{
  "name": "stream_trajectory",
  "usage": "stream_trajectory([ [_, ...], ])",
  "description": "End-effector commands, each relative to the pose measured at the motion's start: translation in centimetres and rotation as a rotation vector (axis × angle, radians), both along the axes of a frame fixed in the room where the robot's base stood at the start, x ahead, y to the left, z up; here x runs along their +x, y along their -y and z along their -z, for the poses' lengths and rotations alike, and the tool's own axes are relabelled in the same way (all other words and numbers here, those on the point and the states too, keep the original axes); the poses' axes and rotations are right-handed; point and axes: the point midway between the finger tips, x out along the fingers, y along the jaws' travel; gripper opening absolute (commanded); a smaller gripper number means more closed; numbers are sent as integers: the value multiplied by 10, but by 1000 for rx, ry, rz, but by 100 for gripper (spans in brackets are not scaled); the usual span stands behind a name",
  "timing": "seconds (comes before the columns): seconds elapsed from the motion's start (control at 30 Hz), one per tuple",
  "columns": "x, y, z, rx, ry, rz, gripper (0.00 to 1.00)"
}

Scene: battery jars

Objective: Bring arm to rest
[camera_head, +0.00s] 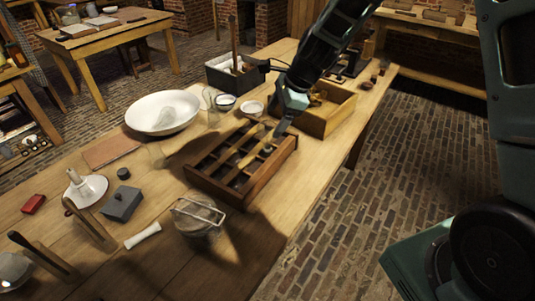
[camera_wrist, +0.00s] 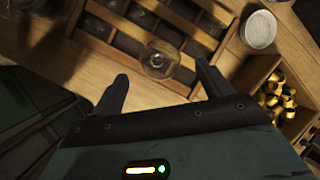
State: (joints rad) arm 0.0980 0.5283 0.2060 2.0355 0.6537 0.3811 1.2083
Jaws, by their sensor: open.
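My gripper (camera_head: 283,126) is over the right end of a dark wooden compartment tray (camera_head: 233,192) on the table. In the wrist view the two fingers of my gripper (camera_wrist: 161,88) are spread apart. A round clear glass item (camera_wrist: 160,59) shows beyond and between the fingertips, at the tray; I see no finger touching it. In the head view a small light round top (camera_head: 268,149) shows in the tray just below my gripper. A wooden strip crosses the tray's compartments. My arm comes down from the upper right.
A wooden crate (camera_head: 346,103) with brass-coloured pieces (camera_wrist: 276,98) stands right of the tray. A white basin (camera_head: 162,108), small bowls and a grey bin (camera_head: 222,78) stand behind. A lidded jar with a wire handle (camera_head: 198,222) stands in front. The table's right front edge is clear.

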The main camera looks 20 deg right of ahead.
Motion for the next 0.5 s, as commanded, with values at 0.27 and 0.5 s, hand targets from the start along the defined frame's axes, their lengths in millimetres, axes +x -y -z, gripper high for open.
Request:
stream_trajectory([
  [0.27, -15, 21, -57, -1, 3, 0, 78],
  [0.5, -22, 31, -81, 0, 0, 0, 78],
])
